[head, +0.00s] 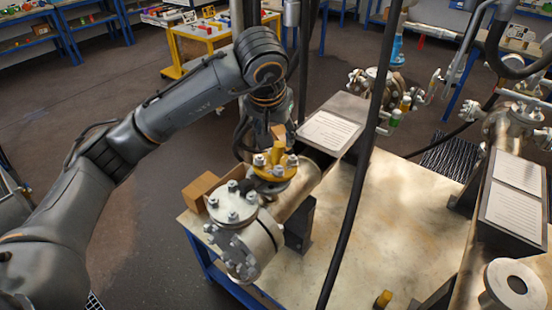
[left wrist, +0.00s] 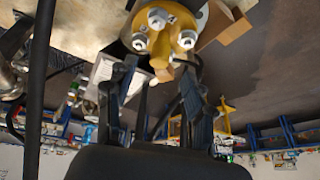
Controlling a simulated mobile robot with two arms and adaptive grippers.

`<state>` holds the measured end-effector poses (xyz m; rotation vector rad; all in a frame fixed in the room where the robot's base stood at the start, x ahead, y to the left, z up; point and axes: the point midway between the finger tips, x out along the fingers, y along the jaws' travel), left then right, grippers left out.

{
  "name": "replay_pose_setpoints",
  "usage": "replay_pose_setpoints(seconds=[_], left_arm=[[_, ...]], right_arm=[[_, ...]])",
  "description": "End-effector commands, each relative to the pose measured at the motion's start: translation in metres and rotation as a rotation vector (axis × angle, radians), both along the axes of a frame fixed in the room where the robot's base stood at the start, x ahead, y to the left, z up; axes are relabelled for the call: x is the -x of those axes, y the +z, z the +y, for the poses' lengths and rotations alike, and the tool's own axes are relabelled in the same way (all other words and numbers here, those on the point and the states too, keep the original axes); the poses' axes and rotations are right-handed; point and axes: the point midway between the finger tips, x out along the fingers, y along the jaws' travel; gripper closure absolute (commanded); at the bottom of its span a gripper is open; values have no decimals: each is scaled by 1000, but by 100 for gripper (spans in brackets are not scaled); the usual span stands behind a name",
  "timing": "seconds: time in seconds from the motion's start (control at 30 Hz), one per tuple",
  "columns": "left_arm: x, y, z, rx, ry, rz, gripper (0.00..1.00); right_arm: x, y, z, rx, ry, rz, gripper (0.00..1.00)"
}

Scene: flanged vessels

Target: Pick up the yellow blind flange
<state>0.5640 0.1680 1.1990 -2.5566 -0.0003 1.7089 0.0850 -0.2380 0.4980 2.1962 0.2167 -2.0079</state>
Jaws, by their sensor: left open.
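The yellow blind flange (head: 275,163) is a round plate with silver bolts and an upright yellow handle, seated on top of a flanged vessel (head: 292,195) on the table. In the left wrist view the flange (left wrist: 165,30) is at the top. The two fingers of my left gripper (left wrist: 160,72) are apart, one on each side of the handle in the picture. I cannot tell whether they touch it. My right gripper is not in view.
The table (head: 395,215) has bare room right of the vessel. A cardboard box (head: 200,190) stands at its left edge, close to the flange. Dark hanging cables (head: 362,165) cross in front. More piping and another vessel (head: 517,125) stand at the right.

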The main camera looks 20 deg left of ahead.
Motion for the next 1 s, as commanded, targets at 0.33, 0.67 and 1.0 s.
replay_pose_setpoints(seconds=[0.33, 0.67, 1.0], left_arm=[[-13, -26, 1, 3, 0, 3, 47], [-31, -63, 3, 5, 1, 2, 47], [-33, -68, 4, 4, 1, 0, 57]], right_arm=[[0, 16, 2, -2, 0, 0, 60], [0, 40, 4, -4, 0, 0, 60], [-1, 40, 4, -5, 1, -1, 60]])
